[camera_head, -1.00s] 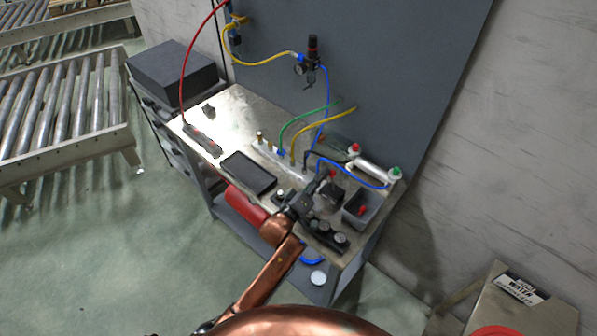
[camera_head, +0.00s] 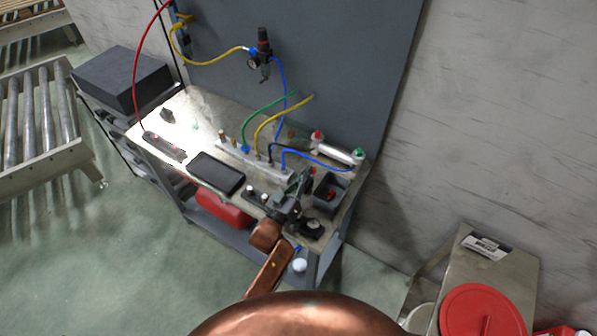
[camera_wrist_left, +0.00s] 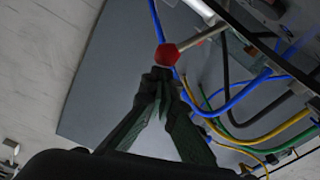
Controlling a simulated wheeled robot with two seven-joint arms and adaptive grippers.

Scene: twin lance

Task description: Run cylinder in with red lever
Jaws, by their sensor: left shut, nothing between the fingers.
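The cylinder (camera_head: 335,150) is a silver tube at the back right of the bench, with a red fitting (camera_head: 317,135) at one end and a green one (camera_head: 358,153) at the other. The red lever's knob (camera_head: 312,171) shows small beside my left gripper (camera_head: 302,183). In the left wrist view the red knob (camera_wrist_left: 167,55) sits on a pale metal rod, just beyond the fingertips of my left gripper (camera_wrist_left: 161,80). Those fingers are together and empty. I cannot tell whether they touch the knob. My right gripper is out of view.
A grey bin (camera_head: 343,183) with something red inside stands right of the gripper. Blue, green, yellow and black hoses run over the valve row. A black tray (camera_head: 217,171) lies on the bench. A side table with a red lid (camera_head: 482,312) stands at lower right.

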